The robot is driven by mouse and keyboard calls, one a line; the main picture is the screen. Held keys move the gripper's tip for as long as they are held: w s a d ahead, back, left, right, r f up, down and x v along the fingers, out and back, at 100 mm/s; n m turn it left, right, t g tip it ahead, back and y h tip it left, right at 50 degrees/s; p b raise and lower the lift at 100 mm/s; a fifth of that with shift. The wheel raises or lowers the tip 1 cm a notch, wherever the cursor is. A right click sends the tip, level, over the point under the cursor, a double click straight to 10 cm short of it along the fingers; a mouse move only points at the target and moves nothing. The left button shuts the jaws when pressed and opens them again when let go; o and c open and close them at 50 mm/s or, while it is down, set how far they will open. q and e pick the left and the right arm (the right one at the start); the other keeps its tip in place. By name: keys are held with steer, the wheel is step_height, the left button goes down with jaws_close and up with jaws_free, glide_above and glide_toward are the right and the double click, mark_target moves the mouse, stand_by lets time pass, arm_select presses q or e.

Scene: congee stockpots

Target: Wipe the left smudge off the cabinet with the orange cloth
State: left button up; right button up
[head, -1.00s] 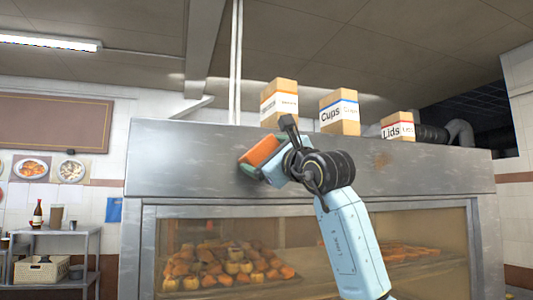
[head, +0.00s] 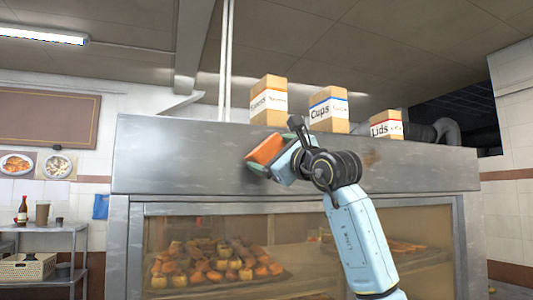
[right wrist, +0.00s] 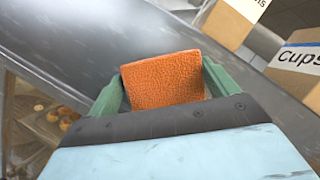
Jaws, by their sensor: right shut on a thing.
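The orange cloth (head: 265,149) is held in my right gripper (head: 262,158) against or very near the cabinet's upper metal front. In the right wrist view the cloth (right wrist: 163,79) sits between the two green fingers (right wrist: 160,88), which are shut on it. The grey metal cabinet (head: 165,155) spans the middle of the head view. A brownish smudge (head: 372,158) shows on its front panel, right of my right wrist. No left smudge shows clearly; the cloth and gripper hide part of the panel. My left gripper is not in view.
Cardboard boxes stand on top of the cabinet: one at left (head: 268,100), the Cups box (head: 328,108) and the Lids box (head: 386,124). Below the panel is a glass front (head: 300,230) with food behind it. A metal shelf (head: 45,230) stands at left.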

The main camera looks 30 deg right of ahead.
mark_target(254, 152)
steer(key=s+d+p, duration=0.1)
steer(key=d, duration=0.6)
steer(key=shift+s+d, duration=0.3)
steer(key=shift+s, duration=0.05)
steer(key=shift+w, duration=0.1)
steer(key=shift+w+a, duration=0.25)
steer(key=shift+a, duration=0.85)
steer(key=shift+w+a, duration=0.25)
steer(key=shift+a, duration=0.8)
steer(key=shift+w+a, duration=0.3)
steer(key=shift+a, duration=0.95)
steer(key=shift+w+a, duration=0.25)
steer(key=shift+a, duration=0.95)
steer(key=shift+w+a, duration=0.3)
steer(key=shift+a, duration=0.95)
steer(key=shift+s+a+f+b, duration=0.1)
steer(key=shift+s+b, duration=0.25)
steer(key=shift+s, duration=0.2)
steer(key=shift+s+a+b, duration=0.2)
steer(key=shift+s+b, duration=0.15)
steer(key=shift+s, duration=0.45)
steer(key=shift+s+a+b, duration=0.15)
steer(key=shift+s+b, duration=0.2)
steer(key=shift+s, duration=0.4)
steer(key=shift+s+a+b, duration=0.2)
steer(key=shift+s+b, duration=0.15)
steer(key=shift+s, duration=0.45)
